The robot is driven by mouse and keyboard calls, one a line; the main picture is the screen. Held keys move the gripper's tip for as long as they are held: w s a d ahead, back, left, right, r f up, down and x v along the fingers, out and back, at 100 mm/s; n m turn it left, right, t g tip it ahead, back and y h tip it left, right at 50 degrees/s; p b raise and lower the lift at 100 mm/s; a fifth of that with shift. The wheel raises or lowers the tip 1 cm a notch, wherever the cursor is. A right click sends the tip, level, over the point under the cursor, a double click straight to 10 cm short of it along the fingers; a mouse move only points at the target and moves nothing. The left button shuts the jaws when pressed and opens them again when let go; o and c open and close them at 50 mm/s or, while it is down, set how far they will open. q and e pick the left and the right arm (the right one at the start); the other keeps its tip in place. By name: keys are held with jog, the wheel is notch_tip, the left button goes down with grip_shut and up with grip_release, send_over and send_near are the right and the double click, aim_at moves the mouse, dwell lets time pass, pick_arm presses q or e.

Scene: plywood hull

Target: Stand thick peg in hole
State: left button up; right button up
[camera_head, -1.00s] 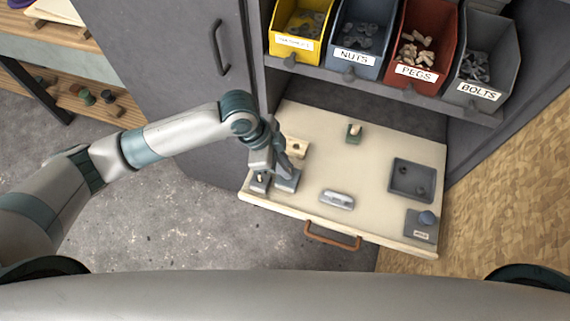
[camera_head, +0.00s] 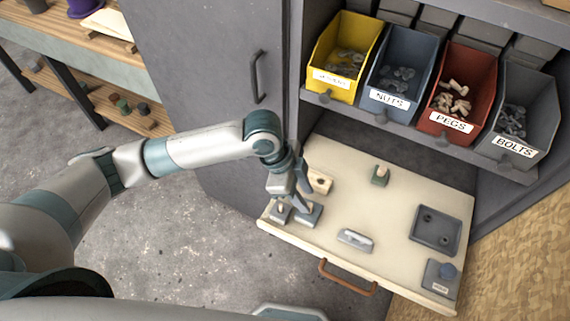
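A wooden block with a dark hole (camera_head: 320,181) lies at the back left of the open drawer. A small green block (camera_head: 380,175) holds an upright light peg (camera_head: 382,169). My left gripper (camera_head: 294,206) is low over the drawer's left front corner, in front of the wooden block. Two grey block shapes show by its fingertips, the left one (camera_head: 279,215) with a small tan peg-like piece at it. The fingers are too small to tell whether they grip it. The thick peg cannot be told apart for sure. My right gripper is out of view.
Labelled bins, including the red pegs bin (camera_head: 462,95), stand on the shelf behind. The drawer's middle is clear.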

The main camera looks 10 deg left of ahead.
pick_arm(q)
jog(key=b+v, duration=0.2)
jog(key=v, duration=1.2)
jog(key=shift+r, duration=0.3)
dwell(0.4)
